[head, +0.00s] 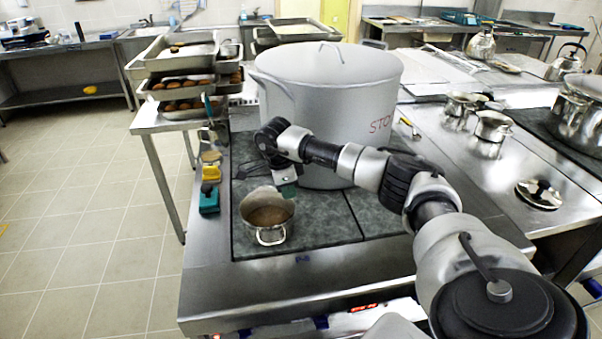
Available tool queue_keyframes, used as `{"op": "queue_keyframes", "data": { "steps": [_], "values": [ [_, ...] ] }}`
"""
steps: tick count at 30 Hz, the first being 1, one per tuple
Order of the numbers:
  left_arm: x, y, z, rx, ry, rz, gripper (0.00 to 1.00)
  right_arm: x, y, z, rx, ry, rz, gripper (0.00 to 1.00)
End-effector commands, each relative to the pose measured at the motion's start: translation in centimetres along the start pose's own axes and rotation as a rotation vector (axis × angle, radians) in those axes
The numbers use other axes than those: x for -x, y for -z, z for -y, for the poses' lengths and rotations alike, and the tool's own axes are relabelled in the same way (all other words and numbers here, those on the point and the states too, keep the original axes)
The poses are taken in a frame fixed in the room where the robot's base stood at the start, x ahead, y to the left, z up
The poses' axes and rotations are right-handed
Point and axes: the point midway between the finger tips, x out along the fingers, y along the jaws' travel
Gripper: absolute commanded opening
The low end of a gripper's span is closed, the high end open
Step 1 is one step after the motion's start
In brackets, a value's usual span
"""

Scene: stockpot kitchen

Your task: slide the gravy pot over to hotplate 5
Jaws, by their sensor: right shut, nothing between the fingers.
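A small steel pot (268,229) with brown contents, which I take for the gravy pot, stands upright at the front left of the dark hotplate surface (325,232). One loop handle faces the front edge. My right arm reaches in from the right, across the front of the big stockpot. My right gripper (284,180) is shut and empty, pointing down just behind the small pot's far right rim. I cannot tell whether it touches the pot. No number marking hotplate 5 is readable. My left gripper is out of view.
The large lidded stockpot (325,95) fills the rear of the hotplates. Utensils with yellow and teal handles (209,200) lie along the left edge. Stacked trays (185,85) stand behind left. Small pots (493,126) and a lid (539,194) sit on the right counter.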

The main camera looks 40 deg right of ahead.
Motion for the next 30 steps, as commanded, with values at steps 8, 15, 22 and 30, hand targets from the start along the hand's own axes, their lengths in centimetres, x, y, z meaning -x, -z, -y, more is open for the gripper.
{"op": "queue_keyframes", "data": {
  "steps": [8,15,22,30],
  "values": [
    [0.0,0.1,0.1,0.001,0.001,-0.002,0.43,-0.1,-0.7,-0.4,0.003,-0.002,0.0,0.0],
    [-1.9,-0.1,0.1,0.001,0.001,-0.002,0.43,0.6,-5.8,-0.3,0.004,0.001,0.002,0.0],
    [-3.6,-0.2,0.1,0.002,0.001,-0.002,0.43,1.7,-11.4,-0.3,0.002,0.002,0.001,0.0],
    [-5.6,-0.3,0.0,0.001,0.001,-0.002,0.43,2.9,-17.9,-0.2,-0.001,0.0,0.0,0.0]
  ]
}}
